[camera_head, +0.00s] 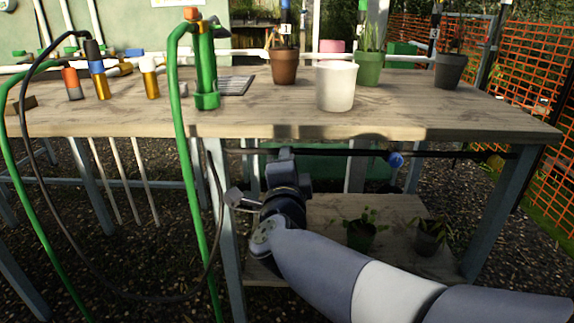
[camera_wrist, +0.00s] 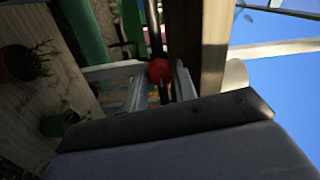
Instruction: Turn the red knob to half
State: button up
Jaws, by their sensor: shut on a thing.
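The red knob (camera_wrist: 159,70) shows in the wrist view, between the two fingers of my gripper (camera_wrist: 161,78). The fingers are shut on it, one on each side. Its far side and any pointer mark cannot be made out. In the head view my gripper (camera_head: 286,154) is just under the front edge of the workbench (camera_head: 420,118), and the red knob is hidden there behind my own wrist. A blue knob (camera_head: 396,160) shows further right on the dark pipe (camera_head: 450,154) under the bench.
A white pot (camera_head: 336,86), a brown pot (camera_head: 284,66) and a green pot (camera_head: 369,68) stand on the bench. A green hose (camera_head: 184,140) hangs over the front edge, left of my gripper. Potted plants stand on the lower shelf (camera_head: 312,222).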

dwell(0.4)
jog(key=o, duration=1)
jog(key=shift+s+a+f+p, duration=0.15)
jog(key=shift+s+p, duration=0.75)
jog(key=shift+s, duration=1.8)
jog(key=shift+s+a+f+p, duration=0.1)
jog(key=shift+s+p, duration=0.75)
jog(key=shift+s, duration=1.85)
jog(key=w+b, duration=0.1)
jog(key=w, duration=0.2)
jog(key=w+b, duration=0.1)
jog(key=w, duration=0.3)
jog(key=w+b, duration=0.1)
jog(key=w, duration=0.2)
jog(key=shift+w+d+r, duration=0.25)
jog(key=shift+w+r, duration=0.05)
jog(key=shift+w, duration=0.1)
